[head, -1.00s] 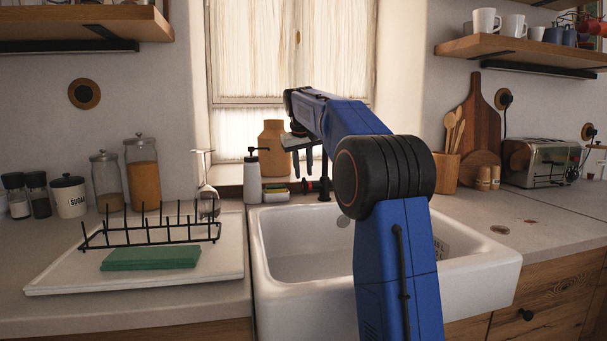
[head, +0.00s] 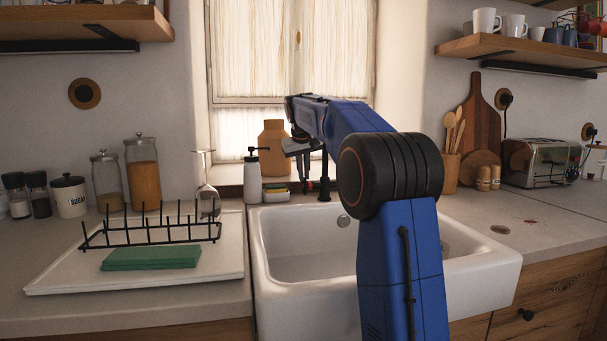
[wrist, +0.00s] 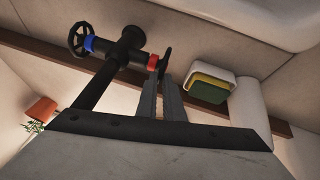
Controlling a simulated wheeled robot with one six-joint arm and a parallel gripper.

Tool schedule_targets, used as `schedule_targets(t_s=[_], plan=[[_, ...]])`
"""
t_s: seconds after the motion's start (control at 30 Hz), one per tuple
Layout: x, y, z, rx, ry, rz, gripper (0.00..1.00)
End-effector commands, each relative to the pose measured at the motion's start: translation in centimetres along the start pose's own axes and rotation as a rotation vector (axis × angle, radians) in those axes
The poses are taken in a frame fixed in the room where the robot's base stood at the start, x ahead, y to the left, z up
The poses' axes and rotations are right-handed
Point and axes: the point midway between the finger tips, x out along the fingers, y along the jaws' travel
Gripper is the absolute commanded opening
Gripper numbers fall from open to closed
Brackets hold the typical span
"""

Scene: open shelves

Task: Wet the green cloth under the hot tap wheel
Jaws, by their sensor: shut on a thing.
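The green cloth (head: 150,258) lies folded flat on the white draining board (head: 60,285), in front of the black rack. The dark tap (head: 325,178) stands behind the sink, partly hidden by my arm. In the wrist view the tap (wrist: 122,52) has a blue-collared wheel (wrist: 78,40) on one side and the red-collared hot wheel (wrist: 165,64) on the other. My gripper (wrist: 160,82) is shut on the hot wheel, its fingertips at the wheel's edge. It also shows in the head view (head: 302,176). No running water is visible.
The white sink (head: 285,245) is empty where I can see it. A soap bottle (head: 252,178) and sponges (head: 276,188) stand left of the tap. A wine glass (head: 207,180) stands upside down by the black rack (head: 150,235). My arm crosses the sink's right part.

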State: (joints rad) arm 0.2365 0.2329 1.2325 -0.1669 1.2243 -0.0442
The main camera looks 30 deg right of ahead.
Motion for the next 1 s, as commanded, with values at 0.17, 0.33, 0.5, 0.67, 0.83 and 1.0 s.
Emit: schedule_targets(t_s=[0.17,0.33,0.5,0.67,0.83,1.0], plan=[[-0.22,0.03,0.67,0.013,0.093,0.015,0.00],[-0.25,0.00,1.10,0.024,0.168,0.026,0.00],[-0.23,-0.04,1.26,0.028,0.204,0.030,0.00],[-0.25,-0.03,1.25,0.029,0.208,0.031,0.00],[-0.24,-0.03,1.27,0.029,0.207,0.031,0.10],[-0.25,-0.07,1.24,0.029,0.207,0.030,0.25]])
